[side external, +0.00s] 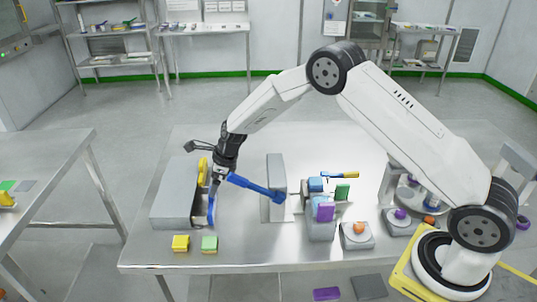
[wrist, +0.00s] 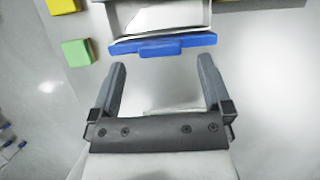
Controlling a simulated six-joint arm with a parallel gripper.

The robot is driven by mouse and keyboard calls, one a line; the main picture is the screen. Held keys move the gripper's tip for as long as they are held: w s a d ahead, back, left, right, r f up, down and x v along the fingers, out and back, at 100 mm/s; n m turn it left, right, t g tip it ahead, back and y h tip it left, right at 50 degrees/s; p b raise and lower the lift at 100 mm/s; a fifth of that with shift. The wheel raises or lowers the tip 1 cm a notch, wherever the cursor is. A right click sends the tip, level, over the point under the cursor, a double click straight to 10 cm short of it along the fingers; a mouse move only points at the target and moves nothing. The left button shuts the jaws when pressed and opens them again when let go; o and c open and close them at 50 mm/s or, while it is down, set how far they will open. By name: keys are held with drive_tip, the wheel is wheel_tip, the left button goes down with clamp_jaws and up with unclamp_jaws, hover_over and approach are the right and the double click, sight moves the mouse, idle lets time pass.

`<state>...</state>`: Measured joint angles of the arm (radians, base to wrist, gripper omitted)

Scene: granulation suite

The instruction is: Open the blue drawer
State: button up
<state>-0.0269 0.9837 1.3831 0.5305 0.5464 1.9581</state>
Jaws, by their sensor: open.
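The blue drawer (wrist: 160,42) has a blue front with a small handle block, at top centre in the wrist view. Its pale inside shows behind the front, so it stands at least partly open. In the side view its blue front (side external: 211,207) shows at the right side of the grey cabinet (side external: 175,195). My gripper (wrist: 161,66) is open and empty between its fingers. Its fingertips are apart from the blue front, just in front of the handle. In the side view my gripper (side external: 215,185) reaches down by the drawer and partly hides it.
A yellow front (side external: 202,170) sits behind the blue one. A yellow cube (side external: 180,243) and a green cube (side external: 209,244) lie near the table's front edge. A blue bar (side external: 257,188) extends right from beside my gripper toward a grey upright block (side external: 276,172).

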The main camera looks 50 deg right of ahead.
drive_tip(key=shift+x, duration=2.05)
clamp_jaws()
